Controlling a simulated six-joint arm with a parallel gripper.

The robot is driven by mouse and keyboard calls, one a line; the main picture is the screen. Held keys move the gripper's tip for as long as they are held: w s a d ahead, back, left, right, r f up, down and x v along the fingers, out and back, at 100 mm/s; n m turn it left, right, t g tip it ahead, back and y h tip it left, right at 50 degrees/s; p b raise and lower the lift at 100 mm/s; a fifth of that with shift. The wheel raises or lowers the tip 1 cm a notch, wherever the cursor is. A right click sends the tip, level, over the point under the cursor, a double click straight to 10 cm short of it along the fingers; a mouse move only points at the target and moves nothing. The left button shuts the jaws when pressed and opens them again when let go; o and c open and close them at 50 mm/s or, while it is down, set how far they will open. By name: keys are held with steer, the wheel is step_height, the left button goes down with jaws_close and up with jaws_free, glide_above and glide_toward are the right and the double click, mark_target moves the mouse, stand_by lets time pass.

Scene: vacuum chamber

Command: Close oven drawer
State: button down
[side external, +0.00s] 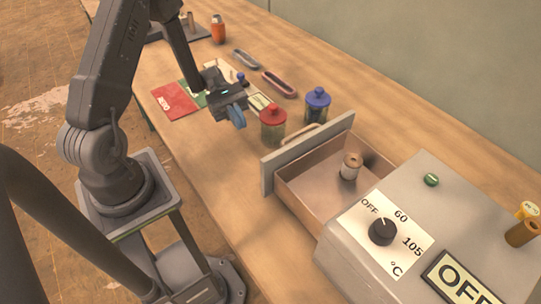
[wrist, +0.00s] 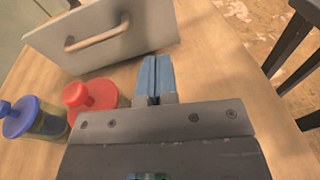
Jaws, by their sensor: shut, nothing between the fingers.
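The oven (side external: 340,255) is a grey box at the lower right of the side external view, with a temperature dial on its front panel. Its drawer (side external: 268,178) is pulled out, and a small spool-like item (side external: 350,167) stands inside. The drawer front with a wooden handle (side external: 299,133) faces my gripper. In the wrist view the drawer front (wrist: 140,32) and handle (wrist: 97,38) show at the top. My gripper (side external: 238,118) has blue fingers, shut and empty, above the table and apart from the drawer front. The fingers also show in the wrist view (wrist: 155,78).
A red-lidded jar (side external: 273,125) stands between my gripper and the drawer front. A blue-lidded jar (side external: 316,105) stands behind it. Red and green cards (side external: 175,101), small trays (side external: 279,84) and an orange bottle (side external: 218,30) lie or stand farther back on the table.

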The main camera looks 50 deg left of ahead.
steer(key=shift+w+a+f+n+t+h, duration=0.1)
steer(key=shift+a+f+n+t+h, duration=0.25)
steer(key=shift+f+n+t+h, duration=0.2)
steer(key=shift+w+a+f+n+t+h, duration=0.1)
steer(key=shift+a+f+n+t+h, duration=0.3)
steer(key=shift+f+n, duration=0.2)
steer(key=d, duration=1.4)
steer(key=shift+d, duration=0.1)
glide_above(325, 214)
steer(key=s+d, duration=0.2)
steer(key=s, duration=0.1)
steer(key=shift+a, duration=0.1)
